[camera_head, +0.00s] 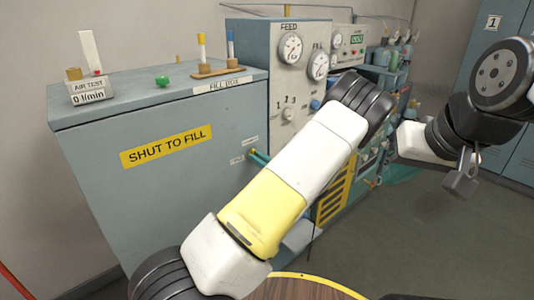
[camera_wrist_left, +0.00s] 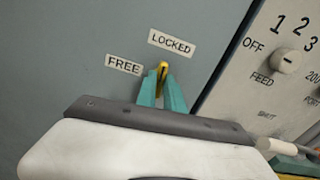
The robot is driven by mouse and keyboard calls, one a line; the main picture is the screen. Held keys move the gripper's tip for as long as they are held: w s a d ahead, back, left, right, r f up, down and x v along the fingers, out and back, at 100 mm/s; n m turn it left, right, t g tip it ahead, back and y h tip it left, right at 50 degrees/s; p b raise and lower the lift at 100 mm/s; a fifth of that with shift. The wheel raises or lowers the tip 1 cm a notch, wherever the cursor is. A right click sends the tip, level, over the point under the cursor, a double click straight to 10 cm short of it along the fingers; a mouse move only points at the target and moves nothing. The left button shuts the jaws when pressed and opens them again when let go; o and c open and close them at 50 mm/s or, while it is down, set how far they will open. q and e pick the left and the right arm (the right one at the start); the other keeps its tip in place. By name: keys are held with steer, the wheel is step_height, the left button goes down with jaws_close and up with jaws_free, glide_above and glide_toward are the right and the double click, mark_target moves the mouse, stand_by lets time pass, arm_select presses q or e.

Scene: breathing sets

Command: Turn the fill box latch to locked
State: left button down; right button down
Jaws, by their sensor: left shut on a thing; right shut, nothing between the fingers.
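The fill box (camera_head: 100,190) is a large blue-grey cabinet with a yellow "SHUT TO FILL" sign (camera_head: 167,146). Its small yellow latch (camera_wrist_left: 163,67) is on the front face, seen up close in the left wrist view. A "LOCKED" label (camera_wrist_left: 171,42) is just above the latch and a "FREE" label (camera_wrist_left: 123,64) is to its left. My left gripper (camera_wrist_left: 162,88) has teal fingers shut on the latch, whose tip shows between them. In the head view, that gripper (camera_head: 258,157) is partly hidden behind my arm. My right gripper (camera_head: 461,181) is shut and empty, away from the box.
A panel with gauges (camera_head: 291,47) and a feed selector knob (camera_wrist_left: 287,62) stands right of the box. On the box top are an air test meter (camera_head: 91,88), a green knob (camera_head: 162,81) and a wooden stand (camera_head: 217,70). Blue lockers (camera_head: 495,45) stand at the far right.

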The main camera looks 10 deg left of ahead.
arm_select(q)
steer(key=shift+m, duration=0.4)
steer(key=c, duration=1.5)
jaws_free()
steer(key=shift+o, duration=0.2)
